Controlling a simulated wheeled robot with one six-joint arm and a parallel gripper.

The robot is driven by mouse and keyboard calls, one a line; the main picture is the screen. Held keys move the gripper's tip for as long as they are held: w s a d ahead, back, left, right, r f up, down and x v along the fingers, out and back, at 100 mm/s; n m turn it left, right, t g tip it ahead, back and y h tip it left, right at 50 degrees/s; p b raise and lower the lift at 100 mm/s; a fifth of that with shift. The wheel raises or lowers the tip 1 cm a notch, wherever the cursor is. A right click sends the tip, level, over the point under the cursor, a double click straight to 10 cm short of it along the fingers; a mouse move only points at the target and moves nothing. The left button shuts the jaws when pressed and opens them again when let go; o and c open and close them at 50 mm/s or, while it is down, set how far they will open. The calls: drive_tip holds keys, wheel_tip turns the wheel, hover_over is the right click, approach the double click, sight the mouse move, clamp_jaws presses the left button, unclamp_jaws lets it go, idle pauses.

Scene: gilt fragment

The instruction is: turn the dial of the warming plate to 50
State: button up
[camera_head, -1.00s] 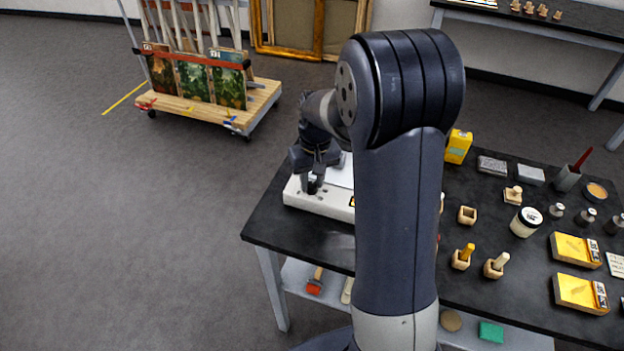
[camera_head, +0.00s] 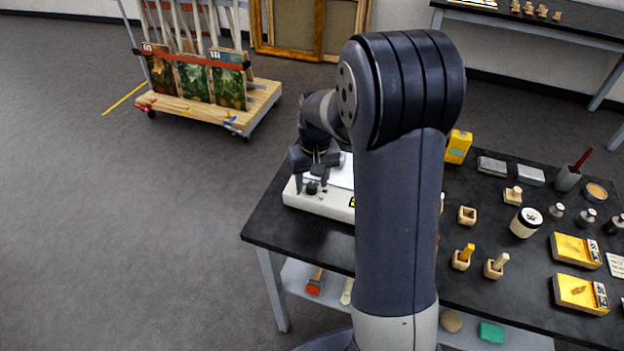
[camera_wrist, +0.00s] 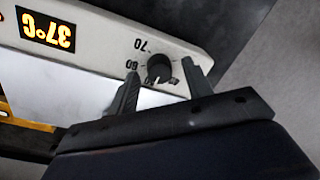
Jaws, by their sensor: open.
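The warming plate (camera_head: 324,205) is a white box with a pale top at the left end of the black table. In the wrist view its front panel (camera_wrist: 100,30) appears upside down, with an orange display (camera_wrist: 46,30) reading 37°C. The black dial (camera_wrist: 159,68) has printed marks around it; 70 and 60 are readable, others are partly hidden. A light mark shows on the dial's lower side, but I cannot tell its exact setting. My gripper (camera_wrist: 160,76) is open, with one finger on each side of the dial and visible gaps. In the head view my gripper (camera_head: 312,186) is over the panel.
My arm hides the plate's right part. To the right on the table are yellow boxes (camera_head: 577,250), a white jar (camera_head: 525,222), wooden blocks (camera_head: 467,215) and small weights (camera_head: 586,217). A wooden cart (camera_head: 205,105) stands behind left. Floor left of the table is clear.

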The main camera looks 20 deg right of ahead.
sight(315, 183)
drive_tip(key=shift+r, duration=0.1)
wheel_tip(315, 183, up, 11)
drive_tip(key=shift+d+f, duration=0.2)
drive_tip(key=shift+d, duration=0.15)
idle(0.3)
drive_tip(key=f, duration=1.1)
drive_tip(key=shift+a, duration=0.35)
drive_tip(key=shift+r, duration=0.15)
